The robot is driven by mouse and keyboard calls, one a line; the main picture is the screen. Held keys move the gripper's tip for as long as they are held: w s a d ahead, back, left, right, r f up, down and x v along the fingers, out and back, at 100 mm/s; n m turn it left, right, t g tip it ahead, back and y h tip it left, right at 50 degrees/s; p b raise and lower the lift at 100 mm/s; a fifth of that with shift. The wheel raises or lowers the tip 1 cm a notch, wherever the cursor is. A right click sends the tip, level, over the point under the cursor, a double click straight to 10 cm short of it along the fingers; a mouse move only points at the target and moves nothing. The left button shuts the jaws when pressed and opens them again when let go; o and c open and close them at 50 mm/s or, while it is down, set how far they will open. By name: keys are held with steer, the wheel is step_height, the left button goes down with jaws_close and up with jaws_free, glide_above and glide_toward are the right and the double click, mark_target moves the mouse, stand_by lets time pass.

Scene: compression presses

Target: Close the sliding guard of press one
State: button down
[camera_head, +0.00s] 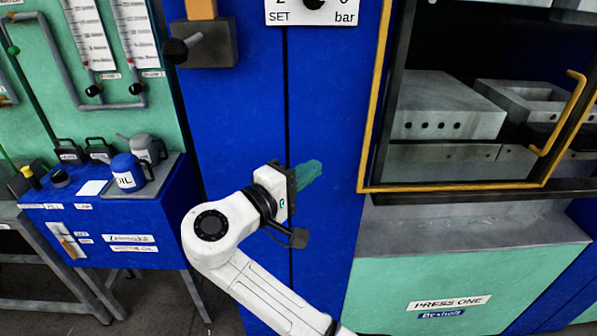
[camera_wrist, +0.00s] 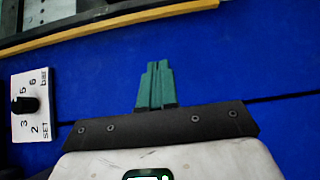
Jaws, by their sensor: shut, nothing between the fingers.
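Press one (camera_head: 450,290) stands at the right in the head view, with its name plate on the green front. A yellow-edged guard frame (camera_head: 450,187) borders the dark opening, with metal blocks visible inside. A yellow bar handle (camera_head: 565,115) is near its right side. The frame's top and far right are cut off, and I cannot tell how far the guard has slid. My gripper (camera_head: 315,170) is shut and empty, in front of the blue panel left of the frame, apart from the handle. In the wrist view its green fingers (camera_wrist: 156,68) are together over blue, below a yellow edge (camera_wrist: 120,22).
A pressure dial plate (camera_head: 312,10) and a dark box with a lever (camera_head: 205,45) are on the blue panel. A blue cabinet (camera_head: 110,225) with an oil can (camera_head: 128,175) stands at the left. A grey sill (camera_head: 470,240) juts out below the opening.

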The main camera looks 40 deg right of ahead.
steer(key=d+p, duration=0.1)
steer(key=d, duration=0.2)
steer(key=s+d, duration=0.1)
steer(key=d, duration=0.2)
steer(key=d+p, duration=0.1)
steer(key=d, duration=0.2)
steer(key=shift+s+p, duration=0.2)
steer(key=shift+p, duration=0.15)
